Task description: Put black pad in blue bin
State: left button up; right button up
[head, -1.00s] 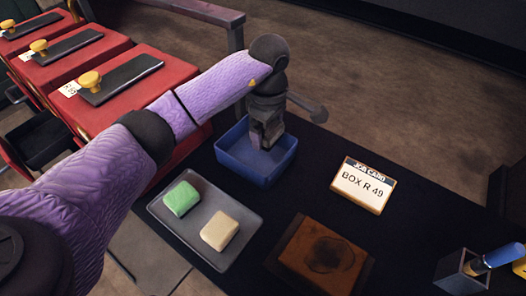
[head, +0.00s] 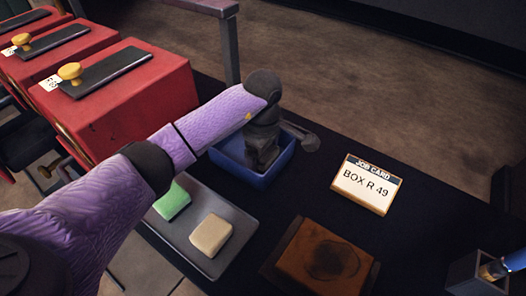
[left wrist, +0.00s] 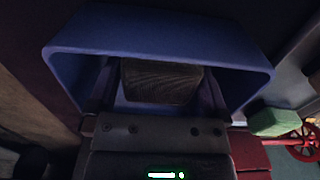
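The blue bin (head: 283,168) stands on the dark table, and my left gripper (head: 262,158) reaches down into it from above. In the left wrist view the bin's wall (left wrist: 160,38) surrounds the fingers. A dark block, which I take to be the black pad (left wrist: 160,82), sits between the two fingers, and they appear closed on its sides. Whether it touches the bin floor is hidden. My right gripper is in neither view.
A grey tray (head: 232,247) with a green pad (head: 172,200) and a cream pad (head: 211,235) lies in front of the bin. A job card (head: 366,184) reading BOX R 49 and a rusty brown block (head: 325,262) are to the right. Red boxes (head: 150,105) stand at left.

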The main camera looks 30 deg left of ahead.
pick_arm(q)
notch_tip(320, 180, up, 12)
jog(key=p, duration=0.5)
jog(key=shift+r, duration=0.15)
